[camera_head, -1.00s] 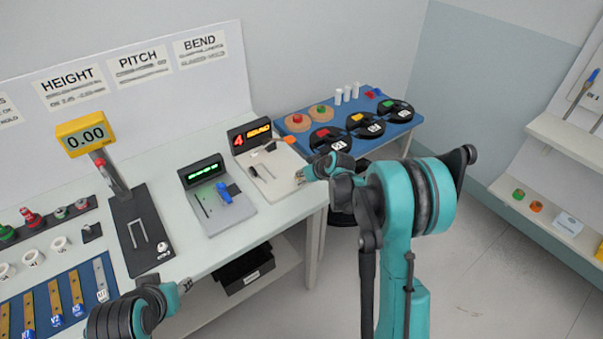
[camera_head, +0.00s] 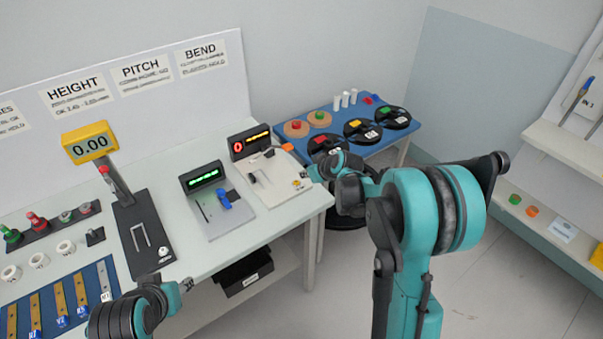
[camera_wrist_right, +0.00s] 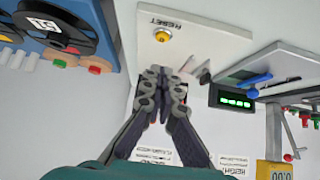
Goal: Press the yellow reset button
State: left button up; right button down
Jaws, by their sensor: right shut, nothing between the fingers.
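The yellow reset button (camera_wrist_right: 162,36) sits on a pale panel marked RESET (camera_wrist_right: 200,32), above my right fingertips in the right wrist view. In the head view the button (camera_head: 297,184) is a small yellow spot at the front right corner of the pale bend station (camera_head: 272,190). My right gripper (camera_head: 308,174) is just beside that corner. In the wrist view the right gripper (camera_wrist_right: 161,72) is shut and empty, with its tips apart from the button. The station's display (camera_head: 250,141) shows a red 0 and an orange bar. My left gripper (camera_head: 187,285) is at the table's front edge, its fingers too small to judge.
A grey station (camera_head: 217,206) with a green display and blue block stands left of the bend station. A blue table (camera_head: 350,116) with several black spools lies behind my right arm. A yellow height gauge (camera_head: 89,142) stands further left. The floor at right is clear.

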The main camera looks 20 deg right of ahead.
jog(key=shift+p+v, duration=0.5)
jog(key=shift+v, duration=1.8)
jog(key=s+a+r+m+h, duration=0.1)
jog(key=s+a+r, duration=0.15)
jog(key=s, duration=0.35)
jog(key=s+a+r+m, duration=0.1)
jog(key=s+r, duration=0.3)
jog(key=s, duration=0.3)
jog(key=s+m+g+h, duration=0.1)
jog(key=s+m+h, duration=0.1)
jog(key=s, duration=1.4)
jog(key=shift+s+a+f, duration=0.25)
